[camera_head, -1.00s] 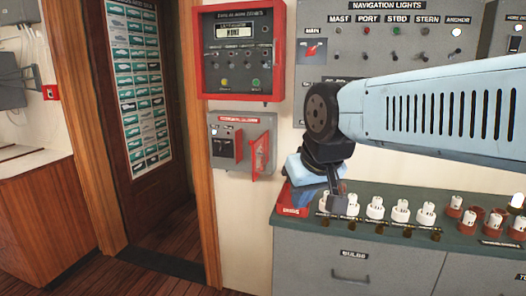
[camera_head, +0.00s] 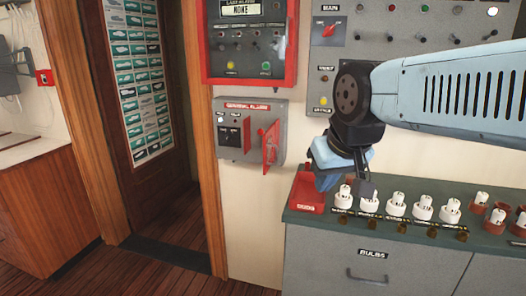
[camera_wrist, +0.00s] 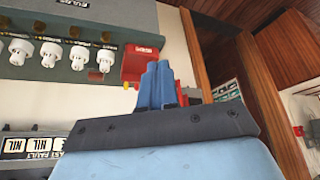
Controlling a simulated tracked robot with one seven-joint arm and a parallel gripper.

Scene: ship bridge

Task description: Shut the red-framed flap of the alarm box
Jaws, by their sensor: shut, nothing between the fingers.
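The grey alarm box (camera_head: 233,112) is on the cream wall below the red-framed panel, with a red label along its top. Its red-framed flap (camera_head: 271,148) stands open, swung out from the box's right side. My gripper (camera_head: 325,183) is shut and empty, to the right of the flap and apart from it, above the left end of the counter. In the wrist view my blue fingers (camera_wrist: 158,85) are together, in front of a red tray. The alarm box is mostly hidden behind them there.
A red tray (camera_head: 307,192) lies on the green counter's left end, just below my gripper. Several white bulb holders (camera_head: 397,203) stand in a row to its right. A red-framed panel (camera_head: 248,78) hangs above the box. Bare wall lies below the box.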

